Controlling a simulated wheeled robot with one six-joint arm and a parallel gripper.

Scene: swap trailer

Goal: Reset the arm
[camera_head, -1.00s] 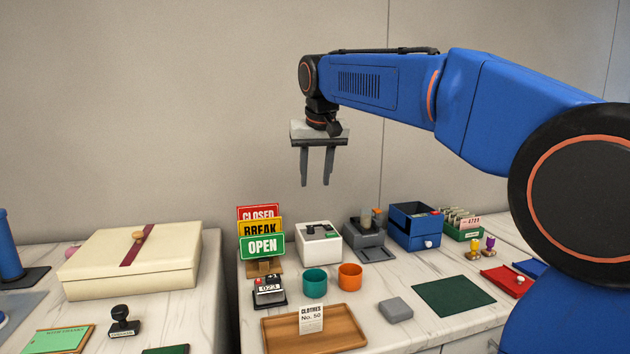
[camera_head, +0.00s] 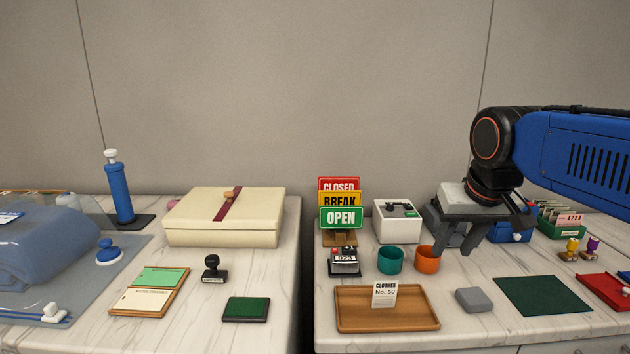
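My gripper (camera_head: 457,243) hangs from my blue arm (camera_head: 585,150) at the right of the head view, fingers pointing down. Its two grey fingers stand apart with nothing between them. In the picture it overlaps the grey device and part of the blue drawer box (camera_head: 512,232) behind it. The orange cup (camera_head: 427,260) shows just left of and below the fingers. I cannot tell the exact height of the fingertips above the counter.
On the right counter are a teal cup (camera_head: 390,261), stacked signs (camera_head: 341,216), a wooden tray (camera_head: 360,320) with a tag, a grey block (camera_head: 473,300) and a green mat (camera_head: 541,296). A cream box (camera_head: 225,224) and a stamp (camera_head: 213,268) are on the left counter. A gap separates the counters.

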